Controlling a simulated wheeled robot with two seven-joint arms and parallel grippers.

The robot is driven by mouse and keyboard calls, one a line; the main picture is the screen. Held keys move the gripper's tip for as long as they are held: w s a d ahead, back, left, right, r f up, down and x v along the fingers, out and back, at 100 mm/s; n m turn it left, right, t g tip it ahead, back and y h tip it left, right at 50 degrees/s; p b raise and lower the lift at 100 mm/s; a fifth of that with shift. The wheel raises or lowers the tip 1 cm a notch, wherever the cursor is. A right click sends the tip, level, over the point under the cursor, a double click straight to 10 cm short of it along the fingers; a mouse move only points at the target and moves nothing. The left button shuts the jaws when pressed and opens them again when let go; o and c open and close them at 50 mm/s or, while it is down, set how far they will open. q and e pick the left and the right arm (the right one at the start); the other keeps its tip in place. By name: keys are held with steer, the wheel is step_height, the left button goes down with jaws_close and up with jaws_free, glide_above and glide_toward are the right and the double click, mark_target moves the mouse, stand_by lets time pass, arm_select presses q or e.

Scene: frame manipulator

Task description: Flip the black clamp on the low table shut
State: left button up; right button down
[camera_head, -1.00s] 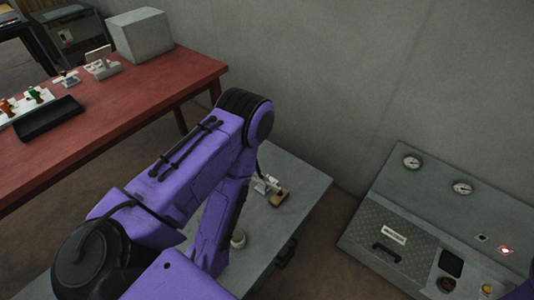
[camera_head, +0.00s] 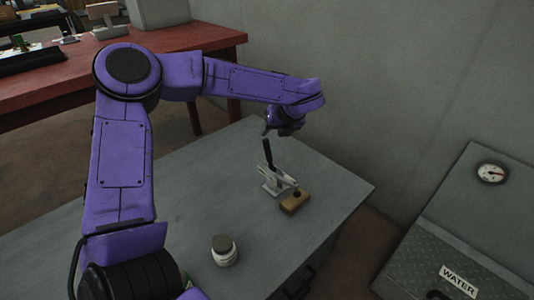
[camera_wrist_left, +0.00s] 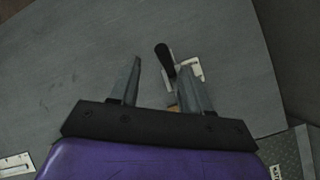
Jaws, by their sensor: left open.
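The clamp (camera_head: 276,183) stands on the low grey table (camera_head: 185,180). It has a metal body and a black handle (camera_head: 268,153) that points up, leaning slightly. Its arm reaches toward a small wooden block (camera_head: 295,201) beside it. My left gripper (camera_head: 270,131) is just above and behind the handle top, empty. In the left wrist view, my left gripper (camera_wrist_left: 160,72) has its fingers apart. The black handle (camera_wrist_left: 165,60) shows between the fingertips there, nearer the right finger, which hides part of the clamp body. I cannot tell whether they touch. My right gripper is out of view.
A white jar with a grey lid (camera_head: 224,250) stands on the low table, nearer me. A red table (camera_head: 180,75) with items is behind at left. A grey cabinet marked WATER (camera_head: 458,280) stands at right. A wall is behind the table.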

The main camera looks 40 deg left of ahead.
mark_target(267, 143)
arm_select(q)
steer(key=a+f+n+h+b, duration=0.1)
steer(key=f, duration=0.1)
steer(key=a+f+n+b, duration=0.1)
steer(key=f+n+b, duration=0.1)
steer(key=f, duration=0.1)
steer(key=w+a+f+n+h+b, duration=0.1)
steer(key=a+f, duration=0.1)
steer(key=f, duration=0.1)
steer(key=shift+w+f+h+b, duration=0.1)
steer(key=shift+f+h+b, duration=0.2)
steer(key=shift+b, duration=0.1)
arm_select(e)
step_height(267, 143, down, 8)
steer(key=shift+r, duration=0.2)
arm_select(q)
jaws_close()
